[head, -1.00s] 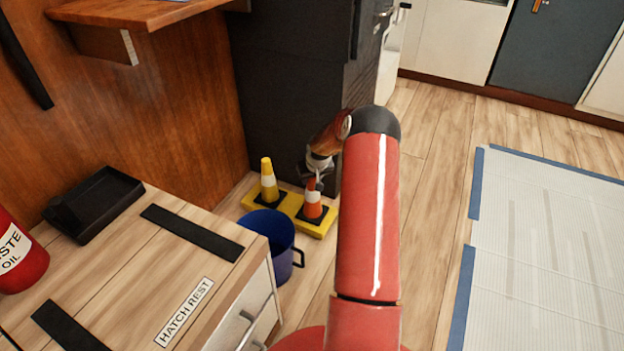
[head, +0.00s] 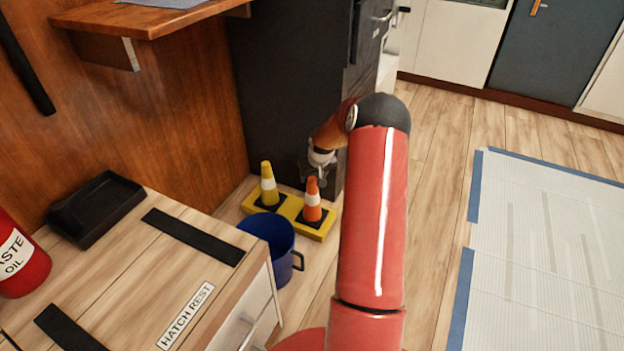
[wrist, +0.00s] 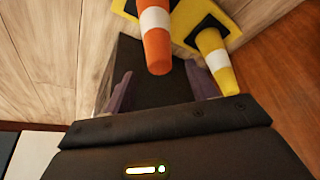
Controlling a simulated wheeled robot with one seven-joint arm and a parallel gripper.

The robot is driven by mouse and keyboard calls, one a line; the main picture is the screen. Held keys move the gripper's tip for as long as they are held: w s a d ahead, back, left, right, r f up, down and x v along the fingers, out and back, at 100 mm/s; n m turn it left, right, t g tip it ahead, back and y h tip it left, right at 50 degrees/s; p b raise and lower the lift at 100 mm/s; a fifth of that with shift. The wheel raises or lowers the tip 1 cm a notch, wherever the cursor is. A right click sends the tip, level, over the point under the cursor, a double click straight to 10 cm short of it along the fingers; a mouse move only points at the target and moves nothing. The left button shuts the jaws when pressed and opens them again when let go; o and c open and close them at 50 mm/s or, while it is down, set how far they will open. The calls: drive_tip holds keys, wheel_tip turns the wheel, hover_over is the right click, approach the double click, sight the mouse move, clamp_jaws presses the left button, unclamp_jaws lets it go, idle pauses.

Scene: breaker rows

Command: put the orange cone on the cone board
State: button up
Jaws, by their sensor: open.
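The orange cone (head: 312,204), with a white band and dark base, stands upright on the right part of the yellow cone board (head: 322,234) on the floor. In the wrist view the cone (wrist: 156,45) is beyond my fingers, with the board (wrist: 236,38) behind it. My gripper (head: 318,174) is open and empty, just above and behind the cone tip in the head view. In the wrist view both fingers of my gripper (wrist: 160,88) are spread, and the cone seems clear of them.
A yellow cone (head: 268,186) stands on the board's left part, and it also shows in the wrist view (wrist: 215,65). A blue bucket (head: 270,240) stands in front of the board. A dark cabinet (head: 285,90) rises behind. Open floor lies to the right.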

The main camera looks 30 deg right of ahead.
drive_tip(key=s+a+r+n, duration=0.1)
drive_tip(key=s+a+r, duration=0.4)
drive_tip(key=r, duration=0.4)
drive_tip(key=s+a+r+h, duration=0.1)
drive_tip(key=s+a+r, duration=0.2)
drive_tip(key=a+r, duration=0.45)
drive_tip(key=s+a+r+n, duration=0.1)
drive_tip(key=s+a+r, duration=0.45)
drive_tip(key=r, duration=0.35)
drive_tip(key=s+a+r, duration=0.1)
drive_tip(key=s+a, duration=0.3)
drive_tip(key=s, duration=0.3)
drive_tip(key=s+a+r+y, duration=0.1)
drive_tip(key=s+a+r, duration=0.1)
drive_tip(key=s+a, duration=0.2)
drive_tip(key=s+a+r+n+t+y, duration=0.1)
drive_tip(key=s+a, duration=0.3)
drive_tip(key=s, duration=0.6)
drive_tip(key=shift+s+a+r+p, duration=0.25)
drive_tip(key=shift+a+r+p, duration=0.05)
drive_tip(key=shift+r+p, duration=0.1)
drive_tip(key=shift+r, duration=0.15)
wheel_tip(320, 180, up, 10)
drive_tip(key=p, duration=1)
drive_tip(key=shift+r, duration=0.1)
